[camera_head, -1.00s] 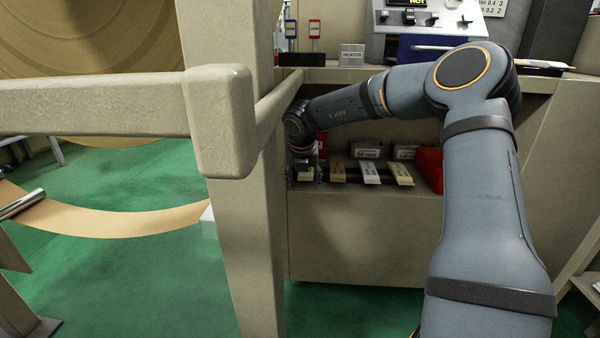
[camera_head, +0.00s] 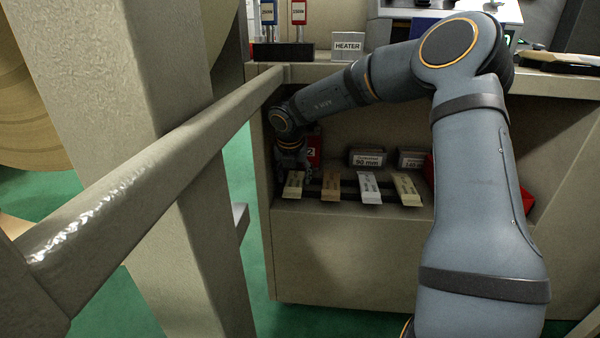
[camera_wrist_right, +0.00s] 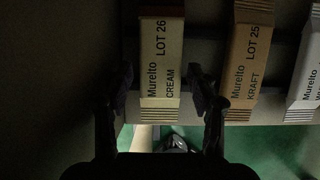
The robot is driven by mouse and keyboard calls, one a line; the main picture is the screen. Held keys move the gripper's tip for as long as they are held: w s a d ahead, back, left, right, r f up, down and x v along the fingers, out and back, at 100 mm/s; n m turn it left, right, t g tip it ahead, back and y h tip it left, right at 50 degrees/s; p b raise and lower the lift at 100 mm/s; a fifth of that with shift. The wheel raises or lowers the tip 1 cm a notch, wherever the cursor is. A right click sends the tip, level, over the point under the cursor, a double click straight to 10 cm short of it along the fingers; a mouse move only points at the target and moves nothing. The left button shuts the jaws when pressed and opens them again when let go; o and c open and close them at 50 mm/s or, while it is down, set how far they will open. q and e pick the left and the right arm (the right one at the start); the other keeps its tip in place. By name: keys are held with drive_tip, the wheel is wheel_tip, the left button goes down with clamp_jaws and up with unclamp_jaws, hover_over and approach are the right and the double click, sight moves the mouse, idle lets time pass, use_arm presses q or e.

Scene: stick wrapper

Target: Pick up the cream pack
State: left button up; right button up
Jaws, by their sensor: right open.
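The cream pack (camera_wrist_right: 161,60), labelled "Murelto LOT 26 CREAM", lies in the right wrist view between the two open fingers of my right gripper (camera_wrist_right: 162,95). My left gripper is not in view.
A brown kraft pack (camera_head: 331,187), a white pack (camera_head: 369,188) and another pale pack (camera_head: 407,189) lie to the right on the shelf. Behind them are a "90 mm" box (camera_head: 368,158) and a red object (camera_head: 430,172). A beige rail (camera_head: 190,140) crosses at left.

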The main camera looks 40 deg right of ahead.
drive_tip(key=shift+f, duration=0.65)
drive_tip(key=shift+s+d+r, duration=0.1)
drive_tip(key=shift+r, duration=0.2)
drive_tip(key=c, duration=0.6)
